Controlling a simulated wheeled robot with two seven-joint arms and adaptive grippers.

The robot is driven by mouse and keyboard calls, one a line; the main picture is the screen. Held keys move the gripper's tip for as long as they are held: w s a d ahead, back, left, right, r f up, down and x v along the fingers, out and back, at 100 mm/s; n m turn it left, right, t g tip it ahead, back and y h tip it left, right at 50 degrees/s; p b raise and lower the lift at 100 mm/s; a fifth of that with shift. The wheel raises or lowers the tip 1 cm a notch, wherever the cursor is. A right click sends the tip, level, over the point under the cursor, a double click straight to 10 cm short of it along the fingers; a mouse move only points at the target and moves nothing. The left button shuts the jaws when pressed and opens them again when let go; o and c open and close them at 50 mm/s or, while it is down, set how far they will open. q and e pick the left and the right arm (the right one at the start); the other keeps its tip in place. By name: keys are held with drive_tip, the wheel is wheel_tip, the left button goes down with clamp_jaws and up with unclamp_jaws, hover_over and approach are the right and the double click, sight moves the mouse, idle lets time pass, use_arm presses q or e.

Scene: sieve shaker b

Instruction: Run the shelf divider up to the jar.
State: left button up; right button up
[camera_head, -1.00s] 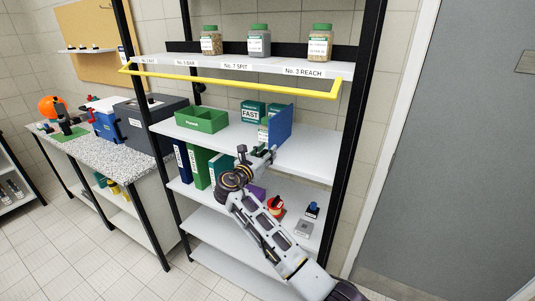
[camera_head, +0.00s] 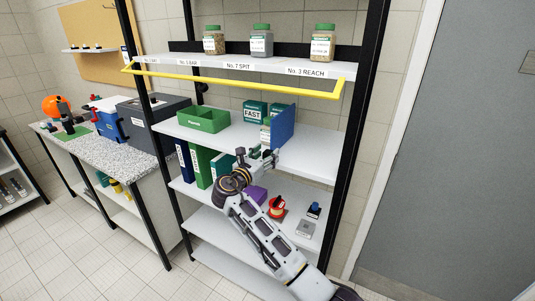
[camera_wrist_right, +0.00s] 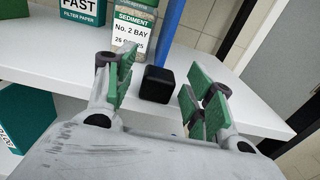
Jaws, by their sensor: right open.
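The shelf divider is an upright blue panel (camera_head: 283,127) on the middle shelf, and its lower part also shows in the right wrist view (camera_wrist_right: 171,32). The jar (camera_head: 265,132), labelled sediment No. 2 BAY, stands just left of the divider; its label shows clearly in the right wrist view (camera_wrist_right: 132,43). My right gripper (camera_head: 264,157) is at the shelf's front edge below the divider. Its green-padded fingers (camera_wrist_right: 158,92) are open around a small black block (camera_wrist_right: 157,84) at the divider's foot. I cannot tell whether they touch it. My left gripper is out of view.
Boxes marked FAST (camera_head: 254,111) stand behind the jar, and a green tray (camera_head: 204,120) is farther left. The shelf (camera_head: 315,152) is bare right of the divider. A yellow rail (camera_head: 235,85) crosses above. Binders (camera_head: 201,167) stand on the shelf below.

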drive_tip(key=shift+v, duration=2.9)
